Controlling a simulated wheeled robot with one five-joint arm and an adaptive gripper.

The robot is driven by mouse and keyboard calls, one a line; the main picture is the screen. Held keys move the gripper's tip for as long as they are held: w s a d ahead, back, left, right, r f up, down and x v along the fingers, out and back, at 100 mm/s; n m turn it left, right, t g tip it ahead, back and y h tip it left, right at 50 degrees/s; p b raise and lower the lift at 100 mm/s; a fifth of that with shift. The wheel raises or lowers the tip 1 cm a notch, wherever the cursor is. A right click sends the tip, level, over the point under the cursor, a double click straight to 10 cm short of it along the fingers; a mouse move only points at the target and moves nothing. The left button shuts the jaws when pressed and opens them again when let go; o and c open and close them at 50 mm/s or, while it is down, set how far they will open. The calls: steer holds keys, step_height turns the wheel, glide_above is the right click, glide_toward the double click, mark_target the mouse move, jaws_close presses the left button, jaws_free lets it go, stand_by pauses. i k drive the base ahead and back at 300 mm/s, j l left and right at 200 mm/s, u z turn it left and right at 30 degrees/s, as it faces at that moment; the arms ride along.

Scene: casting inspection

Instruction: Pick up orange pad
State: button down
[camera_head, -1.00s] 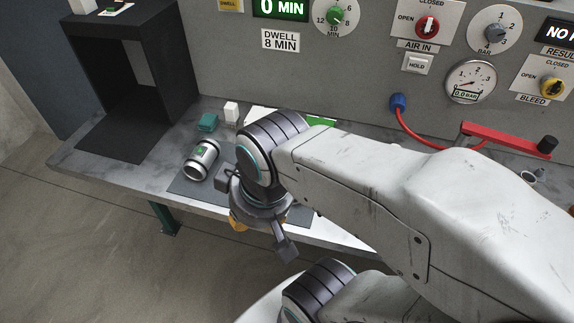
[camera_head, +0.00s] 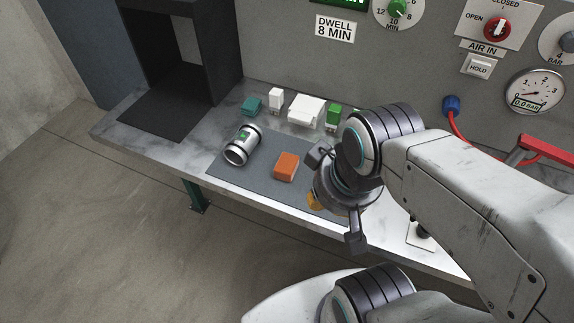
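The orange pad (camera_head: 286,166) is a small block lying on the grey mat (camera_head: 232,170) on the bench. Nothing covers it. My gripper (camera_head: 335,205) is to the right of the pad, above the mat's right end and the bench's front edge. Its two dark fingers are spread apart, and I see nothing held between them. It is apart from the pad. Something yellow shows low beside the gripper, mostly hidden by it.
A silver cylinder (camera_head: 241,147) lies left of the pad on the mat. Behind stand a teal block (camera_head: 252,106), a white bottle (camera_head: 276,98), a white block (camera_head: 306,110) and a green item (camera_head: 333,116). A dark open box (camera_head: 180,60) stands at left. The control panel rises behind.

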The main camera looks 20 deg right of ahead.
mark_target(285, 170)
steer(key=i+j+u, duration=0.15)
steer(key=u, duration=0.25)
steer(key=i+j+u, duration=0.15)
steer(key=u, duration=0.25)
steer(key=i+j+u, duration=0.1)
steer(key=u, duration=0.25)
steer(key=i+u, duration=0.2)
steer(key=u, duration=0.2)
